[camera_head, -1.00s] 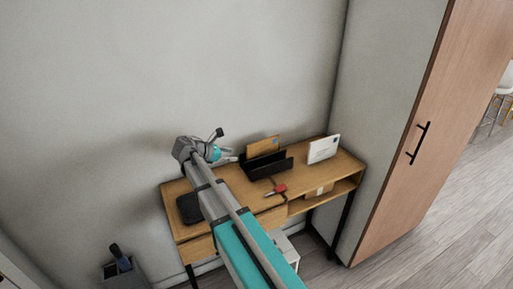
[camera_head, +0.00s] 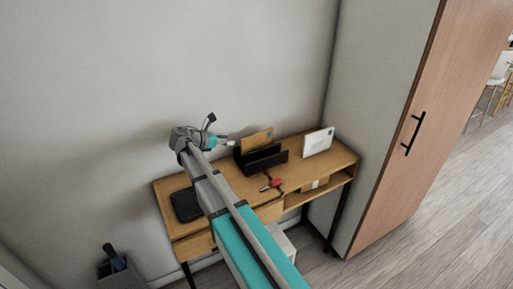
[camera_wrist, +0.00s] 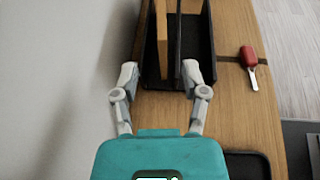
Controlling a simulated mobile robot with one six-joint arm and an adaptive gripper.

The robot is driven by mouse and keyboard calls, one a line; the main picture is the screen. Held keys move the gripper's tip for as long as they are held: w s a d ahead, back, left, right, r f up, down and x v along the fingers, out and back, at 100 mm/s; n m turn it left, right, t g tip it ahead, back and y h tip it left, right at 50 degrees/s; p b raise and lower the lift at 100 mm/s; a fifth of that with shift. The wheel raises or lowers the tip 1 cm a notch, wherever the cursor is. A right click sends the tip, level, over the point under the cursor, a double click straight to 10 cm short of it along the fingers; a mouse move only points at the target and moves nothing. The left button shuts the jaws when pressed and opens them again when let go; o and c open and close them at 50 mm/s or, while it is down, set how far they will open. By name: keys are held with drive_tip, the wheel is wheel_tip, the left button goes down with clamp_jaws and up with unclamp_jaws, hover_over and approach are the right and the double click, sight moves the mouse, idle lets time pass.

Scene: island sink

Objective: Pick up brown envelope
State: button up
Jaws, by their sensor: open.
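The brown envelope (camera_head: 258,141) stands upright in a black holder (camera_head: 271,161) at the back of the wooden desk. In the wrist view the envelope (camera_wrist: 163,38) shows edge-on, rising from the black holder (camera_wrist: 193,45). My gripper (camera_head: 228,142) is just left of the envelope, above the desk. In the wrist view my gripper (camera_wrist: 159,73) is open. Its fingertips lie to either side of the envelope's near edge in the picture. I cannot tell how far apart in depth they are, and no contact shows.
A white envelope-like item (camera_head: 318,142) stands right of the holder. A red-handled tool (camera_head: 272,184) lies in front of the holder. A dark flat pad (camera_head: 186,205) lies at the desk's left end. The wall is close behind; a tall cabinet (camera_head: 400,150) stands right.

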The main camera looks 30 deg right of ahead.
sight(249, 140)
drive_tip(key=shift+b+x, duration=0.85)
drive_tip(key=shift+x, duration=1.9)
drive_tip(key=shift+d, duration=0.1)
drive_tip(key=shift+b+x, duration=0.95)
drive_tip(key=shift+x, duration=1.6)
drive_tip(key=shift+s, duration=0.1)
clamp_jaws()
